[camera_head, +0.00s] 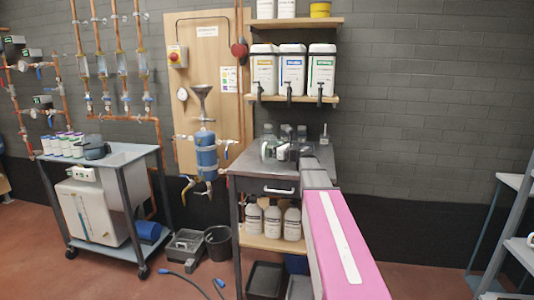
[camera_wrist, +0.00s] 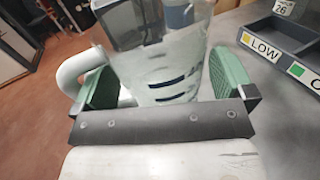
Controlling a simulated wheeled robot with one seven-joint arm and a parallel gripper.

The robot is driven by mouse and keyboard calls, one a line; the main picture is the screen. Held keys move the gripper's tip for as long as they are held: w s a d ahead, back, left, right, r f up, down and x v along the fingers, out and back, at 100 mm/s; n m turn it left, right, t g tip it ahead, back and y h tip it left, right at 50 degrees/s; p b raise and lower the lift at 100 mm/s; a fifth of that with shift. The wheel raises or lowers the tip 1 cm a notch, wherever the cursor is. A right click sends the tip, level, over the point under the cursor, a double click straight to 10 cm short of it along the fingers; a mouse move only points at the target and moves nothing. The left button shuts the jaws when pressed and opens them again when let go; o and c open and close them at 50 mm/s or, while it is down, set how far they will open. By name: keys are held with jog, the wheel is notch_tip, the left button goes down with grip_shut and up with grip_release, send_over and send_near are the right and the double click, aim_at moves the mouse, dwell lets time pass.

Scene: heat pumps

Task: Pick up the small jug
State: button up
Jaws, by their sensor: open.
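A clear jug (camera_wrist: 170,70) with dark measuring marks stands between the green-padded fingers of my gripper (camera_wrist: 161,80) in the wrist view. Its pale curved handle (camera_wrist: 78,66) is on the left, beside the left finger. The fingers are open on either side of the jug; whether a pad touches it I cannot tell. In the head view, clear vessels (camera_head: 268,148) stand on the grey bench top (camera_head: 245,163), near the end of my arm. My gripper there is small and partly hidden, and I cannot tell which vessel is between its fingers.
A dark tray (camera_wrist: 290,40) labelled LOW lies right of the jug in the wrist view. In the head view, a shelf with white canisters (camera_head: 292,70) hangs above the bench. A blue funnel unit (camera_head: 205,150) is to the left.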

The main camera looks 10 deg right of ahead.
jog(key=shift+x, duration=0.8)
jog(key=c, duration=0.7)
jog(key=shift+r, duration=0.15)
